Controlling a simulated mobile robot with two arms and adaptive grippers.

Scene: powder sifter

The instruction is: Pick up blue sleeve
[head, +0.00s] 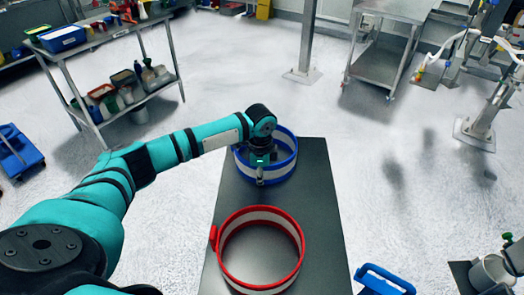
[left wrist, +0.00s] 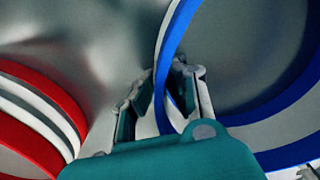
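The blue sleeve (head: 294,146), a ring with blue rims and a pale band, stands on the far part of the dark table. My left gripper (head: 261,176) reaches down at its near left wall. In the left wrist view, the sleeve's blue rim (left wrist: 170,45) passes between the two fingers of my left gripper (left wrist: 163,85), one finger on each side of the wall. The fingers are apart, with a gap visible on the outer side. The lower wall is partly hidden by the gripper. My right gripper is not in view.
A red sleeve (head: 300,246) with a pale band stands on the near part of the dark table (head: 324,225). It also shows in the left wrist view (left wrist: 45,110). A blue-handled item (head: 385,275) is at the lower right. A shelf cart (head: 125,100) stands at the upper left.

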